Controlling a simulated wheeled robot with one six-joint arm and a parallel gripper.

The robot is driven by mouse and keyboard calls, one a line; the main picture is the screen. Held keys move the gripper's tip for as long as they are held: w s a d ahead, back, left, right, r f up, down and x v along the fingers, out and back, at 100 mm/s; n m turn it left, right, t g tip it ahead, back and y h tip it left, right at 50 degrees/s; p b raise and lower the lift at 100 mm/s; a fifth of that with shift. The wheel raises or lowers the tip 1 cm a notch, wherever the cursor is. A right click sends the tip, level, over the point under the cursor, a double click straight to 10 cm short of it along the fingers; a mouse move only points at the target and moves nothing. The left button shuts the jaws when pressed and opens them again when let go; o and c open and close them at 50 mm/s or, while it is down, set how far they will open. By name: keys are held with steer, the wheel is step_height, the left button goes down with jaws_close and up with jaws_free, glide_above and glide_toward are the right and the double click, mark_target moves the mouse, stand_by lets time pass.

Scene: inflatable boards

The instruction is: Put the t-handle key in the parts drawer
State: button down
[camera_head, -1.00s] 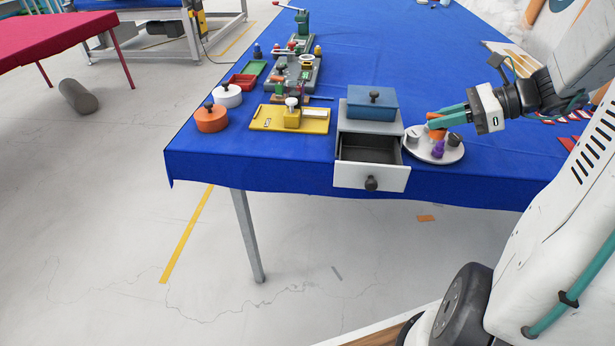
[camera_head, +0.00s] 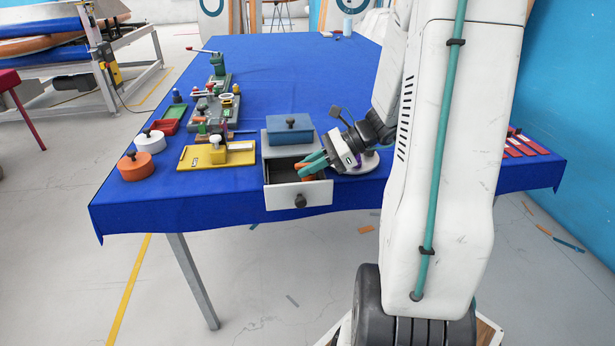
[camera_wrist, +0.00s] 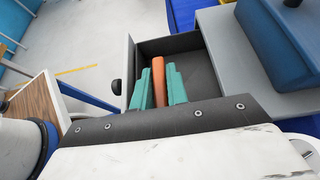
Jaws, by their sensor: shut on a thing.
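The t-handle key (camera_head: 300,167) shows as an orange bar between the teal fingers of my gripper (camera_head: 312,166). In the wrist view the orange key (camera_wrist: 158,74) lies between both fingers (camera_wrist: 158,90), which are shut on it. The parts drawer (camera_head: 298,196) is a white-fronted drawer with a dark knob, pulled open below a grey cabinet top. My gripper is over the drawer's right part, fingers pointing left. The wrist view shows the dark drawer interior (camera_wrist: 205,82) behind and below the key. I cannot tell whether the key touches the drawer floor.
A blue lidded box (camera_head: 290,131) stands on top of the cabinet. A white round plate (camera_head: 371,163) is right of the drawer, partly hidden by my arm. A yellow fixture (camera_head: 205,155) and an orange pot (camera_head: 136,167) stand to the left on the blue-covered table (camera_head: 140,213).

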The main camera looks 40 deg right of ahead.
mark_target(309, 177)
steer(key=shift+f, duration=1.55)
steer(key=c, duration=1.6)
jaws_free()
steer(key=shift+f, duration=0.1)
steer(key=shift+c, duration=0.2)
